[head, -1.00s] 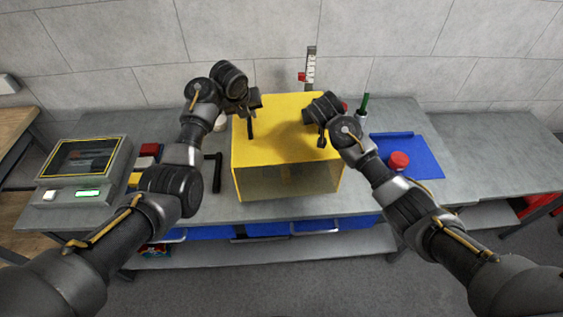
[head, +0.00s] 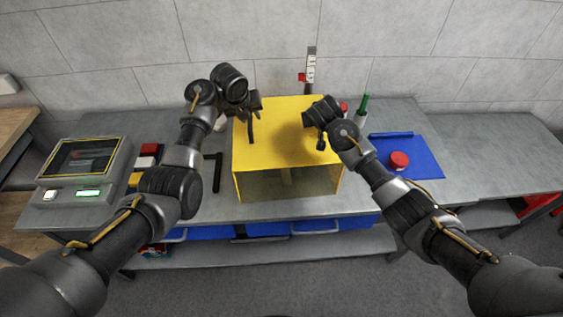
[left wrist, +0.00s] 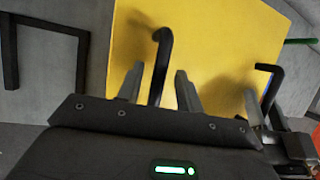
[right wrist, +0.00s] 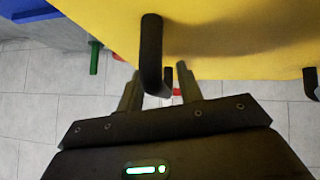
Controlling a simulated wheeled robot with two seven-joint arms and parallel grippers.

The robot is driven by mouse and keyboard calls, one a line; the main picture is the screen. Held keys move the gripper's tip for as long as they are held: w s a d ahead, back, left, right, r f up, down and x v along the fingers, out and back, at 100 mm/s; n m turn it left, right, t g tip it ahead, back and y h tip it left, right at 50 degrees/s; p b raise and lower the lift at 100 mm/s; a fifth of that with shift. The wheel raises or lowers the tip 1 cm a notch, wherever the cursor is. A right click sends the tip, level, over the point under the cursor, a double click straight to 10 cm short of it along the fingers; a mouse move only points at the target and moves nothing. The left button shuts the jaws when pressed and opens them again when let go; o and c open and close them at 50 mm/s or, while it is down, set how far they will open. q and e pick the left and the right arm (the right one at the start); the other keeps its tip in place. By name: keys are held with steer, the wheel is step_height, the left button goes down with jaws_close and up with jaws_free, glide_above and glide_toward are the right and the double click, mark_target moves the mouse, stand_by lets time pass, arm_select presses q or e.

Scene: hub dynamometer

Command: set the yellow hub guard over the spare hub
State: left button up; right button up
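The yellow hub guard (head: 275,140) is a box with a yellow top and a see-through front, at the middle of the bench. A faint upright shape shows through its front; I cannot tell whether it is the spare hub. My left gripper (head: 254,104) is above the guard's left side. In the left wrist view its open fingers (left wrist: 158,88) stand apart on either side of a black handle (left wrist: 162,60). My right gripper (head: 318,124) is above the right side. In the right wrist view its open fingers (right wrist: 158,88) flank the other black handle (right wrist: 151,50).
A grey display console (head: 85,170) stands at the left. A black bent bar (head: 216,172) lies left of the guard. A blue mat (head: 420,160) with a red knob (head: 398,159) is at the right, near a green-topped bottle (head: 363,108). A gauge post (head: 310,68) stands behind.

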arm_select(q)
steer(key=v, duration=1.1)
steer(key=shift+r, duration=0.15)
arm_select(e)
steer(key=d+v, duration=0.1)
steer(key=v, duration=1.1)
steer(key=shift+a, duration=0.5)
arm_select(q)
steer(key=shift+s, duration=0.1)
